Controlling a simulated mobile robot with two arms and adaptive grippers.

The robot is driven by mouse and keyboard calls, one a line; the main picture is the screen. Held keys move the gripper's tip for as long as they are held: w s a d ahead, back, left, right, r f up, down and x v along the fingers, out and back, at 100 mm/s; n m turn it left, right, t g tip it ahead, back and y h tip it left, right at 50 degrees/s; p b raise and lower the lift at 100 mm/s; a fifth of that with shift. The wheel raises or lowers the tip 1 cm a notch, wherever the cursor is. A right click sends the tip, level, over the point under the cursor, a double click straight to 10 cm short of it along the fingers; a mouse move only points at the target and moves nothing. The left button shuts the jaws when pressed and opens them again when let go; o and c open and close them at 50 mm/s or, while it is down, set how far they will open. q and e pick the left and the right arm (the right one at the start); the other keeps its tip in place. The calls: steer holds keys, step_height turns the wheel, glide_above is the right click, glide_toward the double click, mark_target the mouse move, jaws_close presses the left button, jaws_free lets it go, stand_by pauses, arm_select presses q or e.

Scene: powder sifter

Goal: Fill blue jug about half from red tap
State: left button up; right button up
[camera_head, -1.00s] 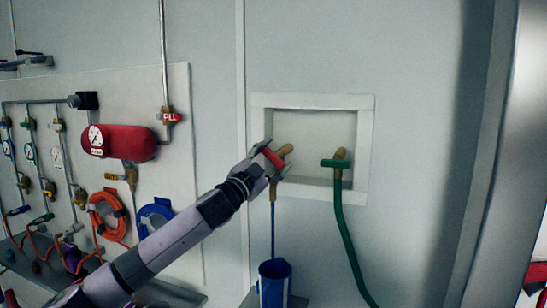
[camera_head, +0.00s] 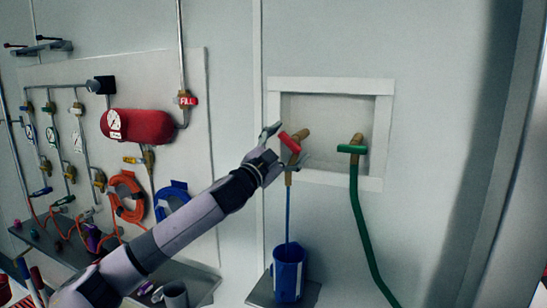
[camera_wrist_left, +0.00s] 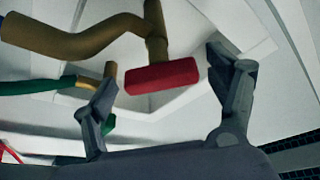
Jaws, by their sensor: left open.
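The red tap (camera_head: 290,141) is a brass spout with a red handle at the left side of the white wall recess. A thin blue stream (camera_head: 287,215) runs from it down into the blue jug (camera_head: 290,275), which stands upright on a small shelf below. The level inside the jug cannot be seen. My left gripper (camera_head: 282,146) is open, its fingers spread on either side of the red handle. In the left wrist view the red handle (camera_wrist_left: 162,76) lies between and beyond the two open fingertips (camera_wrist_left: 165,72). My right gripper is not in view.
A green-handled tap (camera_head: 352,149) with a green hose (camera_head: 364,225) is to the right in the recess (camera_head: 383,120). On the left are a red tank (camera_head: 140,126), gauges, pipes and coiled hoses above a cluttered grey shelf (camera_head: 205,283). The wall right of the recess is bare.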

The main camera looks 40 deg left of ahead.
arm_select(q)
steer(key=v, duration=1.1)
steer(key=shift+s, duration=0.1)
stand_by(1.0)
